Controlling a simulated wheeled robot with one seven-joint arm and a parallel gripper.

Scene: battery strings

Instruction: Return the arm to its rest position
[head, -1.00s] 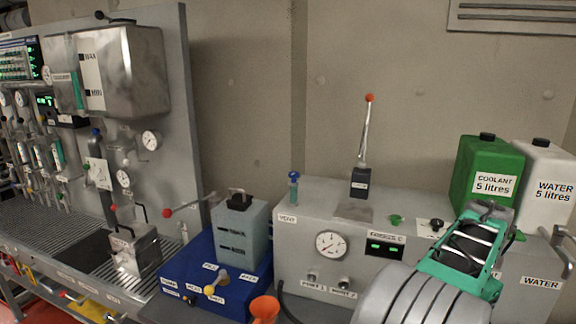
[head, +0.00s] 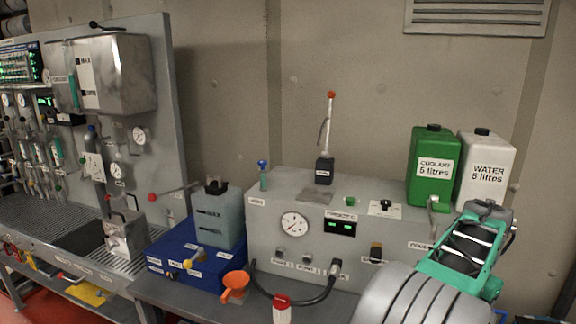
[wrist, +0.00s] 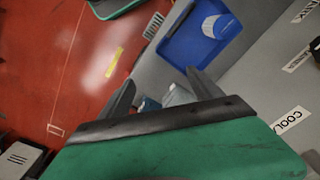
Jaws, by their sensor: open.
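My gripper (wrist: 162,88) shows in the wrist view with its two dark fingers spread apart. Nothing is between the fingertips, and the gripper is open and empty. It points down past a bench edge toward the red floor. In the head view my green and grey arm (head: 462,262) is folded at the lower right, in front of the grey console (head: 270,238). The fingers cannot be made out in the head view.
A green coolant jug (head: 432,190) and a white water jug (head: 486,195) stand on the console beyond my arm. The wrist view shows a blue bin (wrist: 185,45) and open red floor (wrist: 60,60).

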